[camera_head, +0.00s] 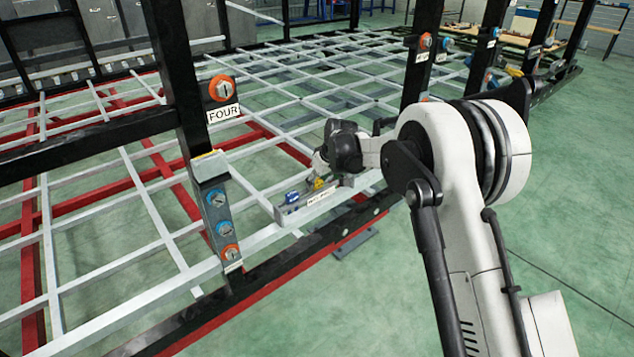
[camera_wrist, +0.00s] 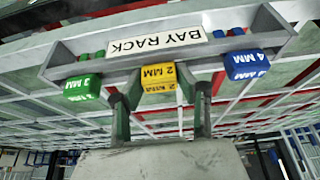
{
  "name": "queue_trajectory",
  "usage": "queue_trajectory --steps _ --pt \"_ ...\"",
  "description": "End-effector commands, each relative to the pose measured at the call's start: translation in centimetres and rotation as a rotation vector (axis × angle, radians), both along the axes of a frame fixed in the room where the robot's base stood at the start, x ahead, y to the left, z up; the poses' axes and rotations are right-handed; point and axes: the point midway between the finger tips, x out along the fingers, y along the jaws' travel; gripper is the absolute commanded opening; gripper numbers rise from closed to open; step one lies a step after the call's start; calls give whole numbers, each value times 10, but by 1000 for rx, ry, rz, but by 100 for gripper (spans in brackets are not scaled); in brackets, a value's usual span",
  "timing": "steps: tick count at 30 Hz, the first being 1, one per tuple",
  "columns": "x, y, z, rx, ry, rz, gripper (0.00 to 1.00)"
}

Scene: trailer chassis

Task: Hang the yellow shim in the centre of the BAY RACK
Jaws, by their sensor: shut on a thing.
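The yellow shim, marked 2 MM (camera_wrist: 159,84), is between the two fingers of my gripper (camera_wrist: 162,99), which is shut on it. In the wrist view it is at the middle of the BAY RACK (camera_wrist: 225,45), just below the label and against the rack's edge. I cannot tell whether it bears on the rack. A green 3 MM shim (camera_wrist: 82,87) is at the rack's left part and a blue 4 MM shim (camera_wrist: 247,64) at its right part. In the head view my gripper (camera_head: 322,172) is over the rack (camera_head: 322,205), and the yellow shim (camera_head: 318,184) shows small.
The rack sits on the frame's black and red side rail (camera_head: 345,232). A black post with a FOUR sign (camera_head: 223,113) and orange and blue knobs stands to the left. Pale bars form an open grid (camera_head: 320,75) behind. The green floor at right is clear.

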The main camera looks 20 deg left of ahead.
Motion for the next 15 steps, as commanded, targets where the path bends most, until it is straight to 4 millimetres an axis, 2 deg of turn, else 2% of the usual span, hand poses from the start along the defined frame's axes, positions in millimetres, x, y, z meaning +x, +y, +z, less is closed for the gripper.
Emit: queue_trajectory --steps 1,5,15 --pt "0 0 -2 0 0 0 33" --pt "0 0 -1 0 0 0 50" --pt "0 0 3 0 0 0 51"
